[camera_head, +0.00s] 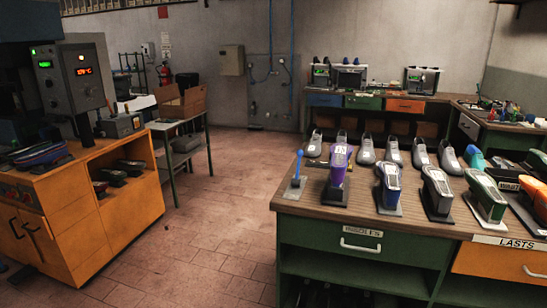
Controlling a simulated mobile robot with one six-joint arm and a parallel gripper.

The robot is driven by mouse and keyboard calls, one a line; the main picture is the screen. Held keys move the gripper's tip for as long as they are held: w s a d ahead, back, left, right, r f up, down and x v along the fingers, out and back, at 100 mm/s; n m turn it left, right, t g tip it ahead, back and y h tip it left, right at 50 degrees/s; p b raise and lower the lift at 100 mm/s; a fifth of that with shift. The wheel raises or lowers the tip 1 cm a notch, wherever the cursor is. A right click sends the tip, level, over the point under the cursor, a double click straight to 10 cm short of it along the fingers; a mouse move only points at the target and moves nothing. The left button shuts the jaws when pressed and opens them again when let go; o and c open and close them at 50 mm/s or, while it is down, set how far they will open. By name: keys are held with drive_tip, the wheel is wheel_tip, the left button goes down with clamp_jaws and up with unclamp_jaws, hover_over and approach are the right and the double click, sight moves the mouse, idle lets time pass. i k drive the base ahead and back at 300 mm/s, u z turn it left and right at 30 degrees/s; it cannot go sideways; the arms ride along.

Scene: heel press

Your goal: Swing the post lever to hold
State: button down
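No lever marked as the post lever can be made out for certain. At the left, a grey control box (76,78) with green and red displays stands over an orange cabinet (68,205). Below it is a small grey unit (120,126); any lever there is too small or dark to tell. My gripper is not in view.
The green workbench (345,235) carries several shoe lasts, one with a purple top (340,168). A cart with a cardboard box (182,103) stands behind the orange cabinet. Tiled floor (215,215) lies clear between cabinet and workbench. Further benches stand along the back wall.

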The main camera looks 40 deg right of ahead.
sight(300, 153)
drive_tip(key=u, duration=0.35)
drive_tip(key=i, duration=1.2)
drive_tip(key=u, duration=0.2)
